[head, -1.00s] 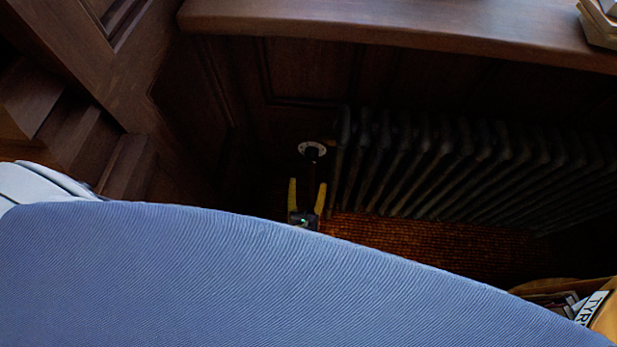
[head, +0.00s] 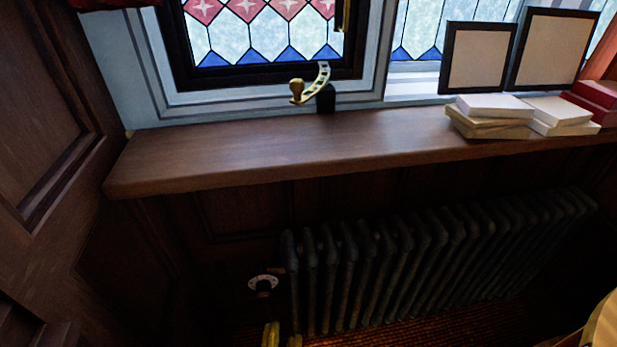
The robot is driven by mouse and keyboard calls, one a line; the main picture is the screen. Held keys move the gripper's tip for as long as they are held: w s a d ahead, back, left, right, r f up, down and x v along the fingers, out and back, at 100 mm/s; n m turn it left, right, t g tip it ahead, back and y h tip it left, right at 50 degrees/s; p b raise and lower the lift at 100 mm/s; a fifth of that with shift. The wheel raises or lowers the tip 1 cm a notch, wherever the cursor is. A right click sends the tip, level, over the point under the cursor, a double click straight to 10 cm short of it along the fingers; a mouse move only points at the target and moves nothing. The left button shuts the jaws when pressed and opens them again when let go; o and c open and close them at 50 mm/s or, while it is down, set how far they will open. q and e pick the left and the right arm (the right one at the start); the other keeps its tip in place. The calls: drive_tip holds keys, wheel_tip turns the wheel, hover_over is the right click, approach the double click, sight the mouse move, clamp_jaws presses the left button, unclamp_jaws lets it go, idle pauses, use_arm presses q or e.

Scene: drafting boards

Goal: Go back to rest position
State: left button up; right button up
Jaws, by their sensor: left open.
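My left gripper (head: 283,334) shows at the bottom edge of the head view. Its two yellow fingers are apart, with nothing seen between them, and the rest of it is cut off by the frame. It is in front of the dark floor area, below the round valve fitting and beside the left end of the radiator in the picture. My right gripper is not in view.
A dark ribbed radiator (head: 420,265) stands under a wooden sill (head: 270,150). On the sill are stacked white boxes (head: 490,106) and two framed panels (head: 478,58). A brass window handle (head: 298,90) sticks out above it. Wood panelling (head: 40,120) closes the left side.

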use_arm(q)
drive_tip(key=s+a+f+m+g+h, duration=0.1)
drive_tip(key=s+f+m+g, duration=0.4)
drive_tip(key=f+m, duration=0.55)
drive_tip(key=s+a+f+m+g+h, duration=0.25)
drive_tip(key=s+f+m, duration=0.45)
drive_tip(key=f+m, duration=0.35)
drive_tip(key=s+a+f+m+g+y, duration=0.1)
drive_tip(key=s+a+f, duration=0.3)
drive_tip(key=s, duration=0.4)
drive_tip(key=s+a+f+m+g+y, duration=0.2)
drive_tip(key=s+a+f+m+g, duration=0.2)
drive_tip(key=s, duration=0.4)
drive_tip(key=s+a+f+m+g+y, duration=0.1)
drive_tip(key=s+a+f+m+g, duration=0.2)
drive_tip(key=s+a+f, duration=0.3)
drive_tip(key=s, duration=0.3)
drive_tip(key=shift+f+y, duration=0.35)
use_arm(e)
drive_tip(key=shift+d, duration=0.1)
use_arm(q)
drive_tip(key=shift+g, duration=0.25)
